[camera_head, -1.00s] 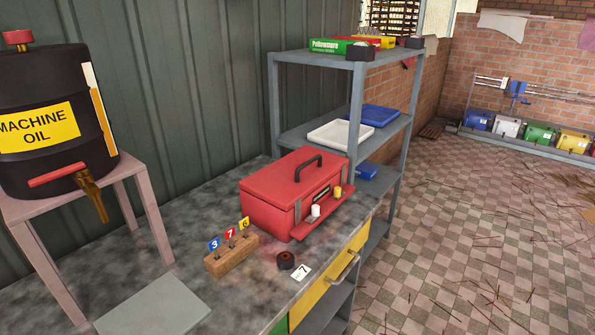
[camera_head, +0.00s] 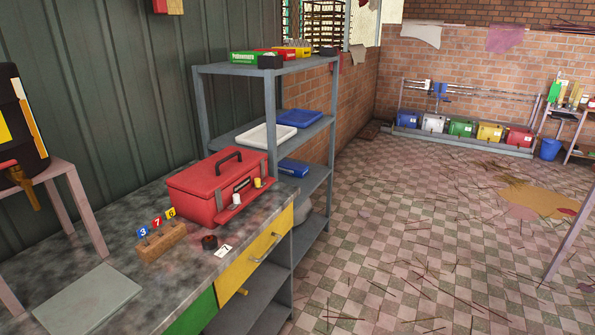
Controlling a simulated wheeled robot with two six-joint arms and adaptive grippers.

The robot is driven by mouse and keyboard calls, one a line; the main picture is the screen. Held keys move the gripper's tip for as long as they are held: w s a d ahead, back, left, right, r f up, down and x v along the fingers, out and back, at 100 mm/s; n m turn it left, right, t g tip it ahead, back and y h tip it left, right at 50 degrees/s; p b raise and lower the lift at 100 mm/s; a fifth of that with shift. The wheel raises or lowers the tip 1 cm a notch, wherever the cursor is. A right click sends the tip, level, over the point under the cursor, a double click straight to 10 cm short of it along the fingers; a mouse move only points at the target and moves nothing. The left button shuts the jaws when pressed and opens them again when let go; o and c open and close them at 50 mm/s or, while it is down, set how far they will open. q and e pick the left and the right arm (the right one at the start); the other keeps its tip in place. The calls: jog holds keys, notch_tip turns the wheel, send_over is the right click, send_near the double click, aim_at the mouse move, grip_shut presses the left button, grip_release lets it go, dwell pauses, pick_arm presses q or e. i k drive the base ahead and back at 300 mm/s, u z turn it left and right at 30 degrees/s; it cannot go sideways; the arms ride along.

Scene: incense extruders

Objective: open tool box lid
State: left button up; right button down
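The red tool box (camera_head: 198,189) stands on the grey workbench (camera_head: 130,235) against the green wall. Its lid (camera_head: 215,168) is closed, with a dark handle (camera_head: 226,158) on top. Neither of my grippers shows in the head view.
The tiled floor (camera_head: 400,235) at right is largely open.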

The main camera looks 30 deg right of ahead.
aim_at(206, 180)
jog(key=u, duration=0.1)
jog(key=k, duration=0.4)
jog(key=z, duration=1.5)
jog(key=i, duration=1.9)
jog(key=u, duration=0.85)
